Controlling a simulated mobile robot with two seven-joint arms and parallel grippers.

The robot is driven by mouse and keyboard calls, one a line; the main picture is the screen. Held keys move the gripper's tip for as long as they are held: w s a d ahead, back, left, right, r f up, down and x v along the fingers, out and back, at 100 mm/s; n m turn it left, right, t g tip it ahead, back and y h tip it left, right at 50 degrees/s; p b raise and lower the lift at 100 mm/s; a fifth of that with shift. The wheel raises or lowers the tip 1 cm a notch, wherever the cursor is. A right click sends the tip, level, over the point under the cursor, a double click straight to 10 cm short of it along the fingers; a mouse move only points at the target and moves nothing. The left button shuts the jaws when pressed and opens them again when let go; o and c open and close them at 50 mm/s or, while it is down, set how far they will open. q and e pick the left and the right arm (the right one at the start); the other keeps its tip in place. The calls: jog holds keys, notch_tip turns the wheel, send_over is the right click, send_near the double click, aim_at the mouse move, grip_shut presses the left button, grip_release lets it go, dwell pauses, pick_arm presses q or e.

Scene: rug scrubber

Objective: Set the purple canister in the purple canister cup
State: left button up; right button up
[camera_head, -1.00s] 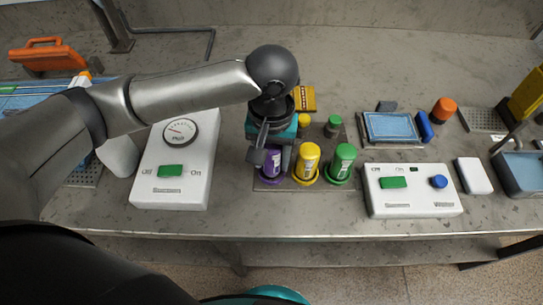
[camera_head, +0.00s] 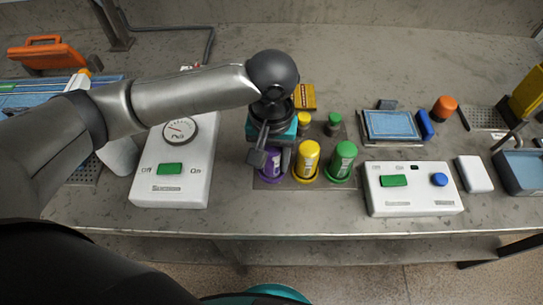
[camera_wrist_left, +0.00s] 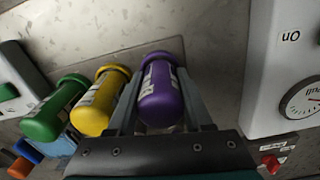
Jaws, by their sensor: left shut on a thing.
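The purple canister (camera_head: 272,165) stands at the left end of a row of canisters, mostly behind my gripper in the head view. My left gripper (camera_head: 267,158) is shut on it from above. In the left wrist view the purple canister (camera_wrist_left: 161,95) sits between the two fingers. The purple canister cup (camera_head: 270,180) shows as a purple rim round the canister's lower end, and as a ring at its far end in the left wrist view (camera_wrist_left: 157,57). I cannot tell whether the canister rests fully on the cup's floor. My right gripper is not in view.
A yellow canister (camera_head: 307,158) and a green canister (camera_head: 343,160) stand in their cups close to the right. A white dial box (camera_head: 172,185) is close on the left. A white switch box (camera_head: 412,190) lies to the right. Smaller yellow and green items stand behind.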

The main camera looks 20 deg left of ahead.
pick_arm(q)
jog(key=shift+f, duration=0.1)
jog(key=o, duration=1.3)
jog(key=shift+o, duration=0.2)
notch_tip(320, 180, up, 15)
jog(key=p, duration=0.5)
jog(key=shift+p, duration=0.8)
